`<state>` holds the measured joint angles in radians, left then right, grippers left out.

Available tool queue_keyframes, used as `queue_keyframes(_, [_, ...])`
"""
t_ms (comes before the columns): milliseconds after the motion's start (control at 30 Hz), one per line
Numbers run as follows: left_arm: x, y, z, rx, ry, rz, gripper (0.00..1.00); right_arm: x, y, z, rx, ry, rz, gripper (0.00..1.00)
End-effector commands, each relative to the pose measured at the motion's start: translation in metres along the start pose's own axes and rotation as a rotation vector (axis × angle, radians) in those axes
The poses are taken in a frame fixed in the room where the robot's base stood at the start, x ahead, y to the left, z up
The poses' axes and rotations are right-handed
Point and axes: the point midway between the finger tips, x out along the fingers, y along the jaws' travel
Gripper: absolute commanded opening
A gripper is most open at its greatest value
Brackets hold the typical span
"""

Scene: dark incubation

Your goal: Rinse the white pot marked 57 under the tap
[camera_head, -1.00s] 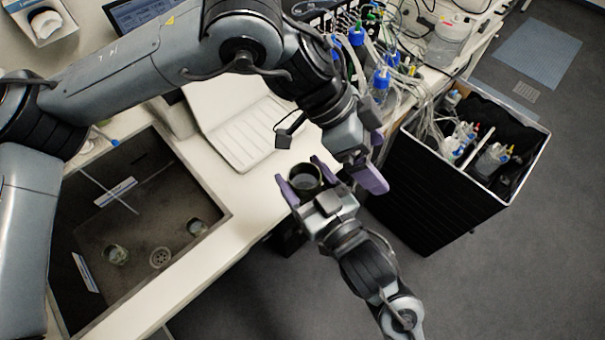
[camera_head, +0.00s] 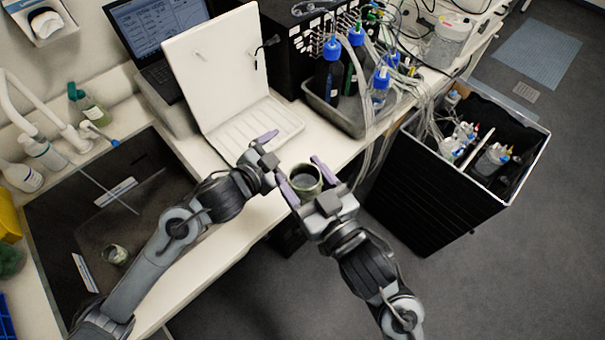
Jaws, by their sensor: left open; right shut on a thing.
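My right gripper (camera_head: 306,180) is shut on a greenish-grey pot (camera_head: 305,190), with its purple fingers on either side. The pot is upright with its open top showing, near the bench's front edge. No number can be read on it. My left gripper (camera_head: 266,147) is open and empty, just left of and behind that pot. A second pot (camera_head: 115,254) stands in the dark sink (camera_head: 75,215) at left; its marking is also unreadable. The white tap (camera_head: 68,132) rises behind the sink's far edge. My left arm hides the sink's right part.
A white open-lidded box (camera_head: 250,130) and a laptop (camera_head: 150,35) stand behind the grippers. A tray (camera_head: 345,120) of blue-capped bottles is at back right. A black bin (camera_head: 430,185) stands right of the bench. The bench strip right of the sink is narrow.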

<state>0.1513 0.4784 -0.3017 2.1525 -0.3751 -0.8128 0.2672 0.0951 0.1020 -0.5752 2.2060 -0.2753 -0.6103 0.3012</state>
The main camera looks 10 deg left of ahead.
Motion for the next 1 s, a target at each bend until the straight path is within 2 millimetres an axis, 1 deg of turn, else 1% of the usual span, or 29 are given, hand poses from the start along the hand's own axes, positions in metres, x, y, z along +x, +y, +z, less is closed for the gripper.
queue_keyframes(33, [-0.011, 0.016, 0.024, -0.061, -0.074, -0.007, 0.95, 0.000, 0.000, -0.001, 0.000, 0.002, 0.000, 0.21])
queue_keyframes(67, [-0.017, 0.022, 0.037, -0.091, -0.120, -0.014, 0.95, 0.000, 0.000, -0.001, 0.000, 0.002, 0.000, 0.21])
queue_keyframes(100, [-0.027, 0.031, 0.055, -0.129, -0.182, -0.021, 0.95, 0.000, 0.000, -0.001, 0.000, 0.002, 0.000, 0.21])
queue_keyframes(167, [-0.043, 0.043, 0.081, -0.187, -0.276, -0.028, 0.95, 0.000, 0.000, -0.001, 0.000, 0.002, 0.000, 0.21])
queue_keyframes(200, [-0.054, 0.051, 0.097, -0.223, -0.337, -0.030, 0.95, 0.000, 0.000, -0.001, 0.000, 0.002, 0.000, 0.21])
queue_keyframes(267, [-0.072, 0.064, 0.119, -0.274, -0.427, -0.030, 0.95, 0.000, 0.000, -0.001, 0.000, 0.002, 0.000, 0.21])
queue_keyframes(300, [-0.085, 0.072, 0.133, -0.306, -0.484, -0.027, 0.95, 0.000, 0.000, -0.001, 0.000, 0.002, 0.000, 0.21])
queue_keyframes(400, [-0.116, 0.090, 0.162, -0.378, -0.617, -0.016, 0.95, 0.000, 0.000, -0.001, 0.000, 0.002, 0.000, 0.21])
queue_keyframes(500, [-0.144, 0.107, 0.183, -0.438, -0.729, -0.002, 0.95, 0.000, 0.000, -0.001, 0.000, 0.002, 0.000, 0.21])
queue_keyframes(600, [-0.167, 0.120, 0.198, -0.486, -0.817, 0.014, 0.95, 0.000, 0.000, -0.001, 0.000, 0.002, 0.000, 0.21])
queue_keyframes(733, [-0.189, 0.131, 0.210, -0.527, -0.894, 0.029, 0.95, 0.000, 0.000, -0.001, 0.000, 0.002, 0.000, 0.21])
queue_keyframes(900, [-0.203, 0.138, 0.216, -0.551, -0.941, 0.039, 0.95, 0.000, 0.000, -0.001, 0.000, 0.002, 0.000, 0.21])
queue_keyframes(1000, [-0.204, 0.139, 0.217, -0.555, -0.947, 0.041, 0.95, 0.000, 0.000, -0.001, 0.000, 0.002, 0.000, 0.21])
